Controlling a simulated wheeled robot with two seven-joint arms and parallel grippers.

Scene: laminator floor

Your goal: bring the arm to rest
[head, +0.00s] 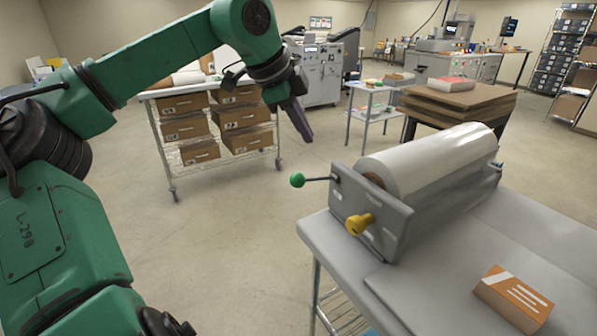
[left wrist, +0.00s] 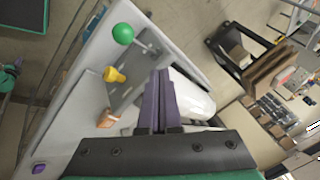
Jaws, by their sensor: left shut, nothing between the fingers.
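My left arm comes in from the left in the head view, green with dark joints, and bends down at the wrist. My left gripper (head: 304,124) has dark purple fingers and hangs in the air left of and above the laminator. Its fingers are together and hold nothing. In the left wrist view the shut fingers (left wrist: 161,82) point toward the laminator. The laminator (head: 371,213) is grey with a large white roll (head: 440,160), a green-knobbed lever (head: 298,180) and a yellow knob (head: 358,224). My right gripper is not in view.
The laminator stands on a grey table (head: 380,290) with an orange and white box (head: 514,300). A wire cart (head: 170,165) with brown cartons stands behind my arm. Stacked brown boards (head: 460,103) are beyond the laminator. The floor between cart and table is clear.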

